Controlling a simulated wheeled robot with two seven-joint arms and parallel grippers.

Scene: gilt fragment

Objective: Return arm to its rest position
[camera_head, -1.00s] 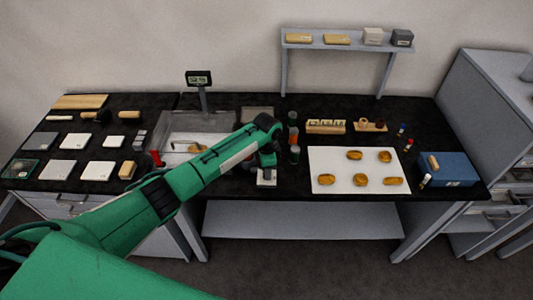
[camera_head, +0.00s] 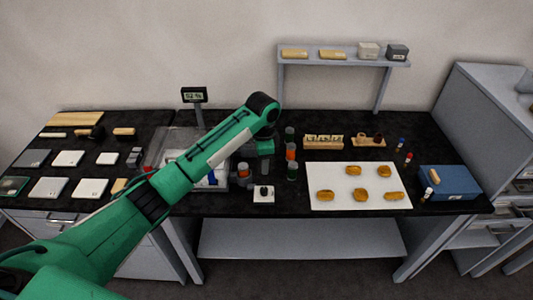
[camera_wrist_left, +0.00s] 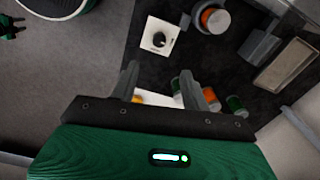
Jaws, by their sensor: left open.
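My left arm (camera_head: 170,182) reaches in from the lower left over the black worktop, its bent joint raised above the middle of the table. In the wrist view my left gripper (camera_wrist_left: 164,84) is open, with its two grey fingers apart and nothing between them. In the head view the arm largely hides the fingers. A white block with a black knob (camera_head: 263,193) stands on the worktop below and near the gripper; it also shows in the wrist view (camera_wrist_left: 158,38). My right gripper is in neither view.
Orange and green-capped jars (camera_head: 291,152) stand just right of the wrist. A white sheet (camera_head: 340,190) bears several golden pieces. A blue box (camera_head: 450,182) is at the right. A display on a post (camera_head: 194,95) and a shelf (camera_head: 345,58) rise behind. Pale tiles (camera_head: 68,158) lie left.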

